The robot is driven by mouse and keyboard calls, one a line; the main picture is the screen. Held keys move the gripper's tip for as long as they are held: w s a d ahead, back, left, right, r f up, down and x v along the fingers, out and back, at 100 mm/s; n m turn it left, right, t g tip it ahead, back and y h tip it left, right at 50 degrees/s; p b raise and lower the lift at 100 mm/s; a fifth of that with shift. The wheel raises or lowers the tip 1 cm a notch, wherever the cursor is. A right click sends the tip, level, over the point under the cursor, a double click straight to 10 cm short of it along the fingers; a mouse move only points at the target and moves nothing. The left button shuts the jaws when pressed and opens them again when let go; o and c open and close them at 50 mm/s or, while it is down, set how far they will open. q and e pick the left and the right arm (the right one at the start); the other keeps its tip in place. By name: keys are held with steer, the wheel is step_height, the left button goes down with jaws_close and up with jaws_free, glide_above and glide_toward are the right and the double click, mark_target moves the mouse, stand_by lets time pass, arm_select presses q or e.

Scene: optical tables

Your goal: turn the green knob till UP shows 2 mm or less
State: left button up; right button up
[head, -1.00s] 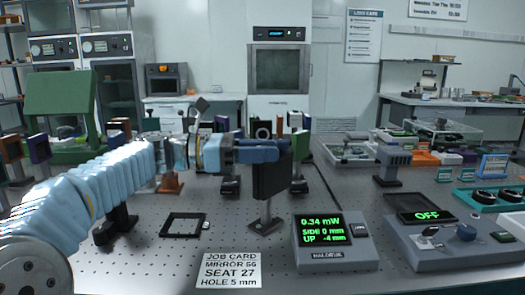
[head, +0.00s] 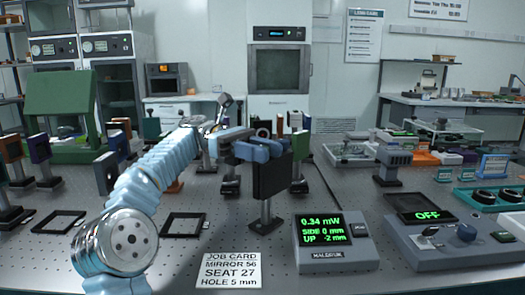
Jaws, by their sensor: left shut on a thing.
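The readout box (head: 333,243) on the table shows 0.34 mW, SIDE 0 mm and UP -2 mm in green. My left gripper (head: 277,150) reaches in from the left and is shut at the back of a dark upright square plate (head: 271,177) on a post. The green knob itself is hidden from this view by the gripper and the plate. My right gripper is not in view.
A job card (head: 229,270) lies at the front edge, reading MIRROR 56, SEAT 27, HOLE 5 mm. A grey box (head: 450,245) with an OFF display stands at right. Flat black frames (head: 184,225) lie at left. Several posted optics stand behind my arm.

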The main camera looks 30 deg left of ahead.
arm_select(q)
steer(key=shift+m+g, duration=0.3)
steer(key=shift+g, duration=0.2)
steer(key=o, duration=0.9)
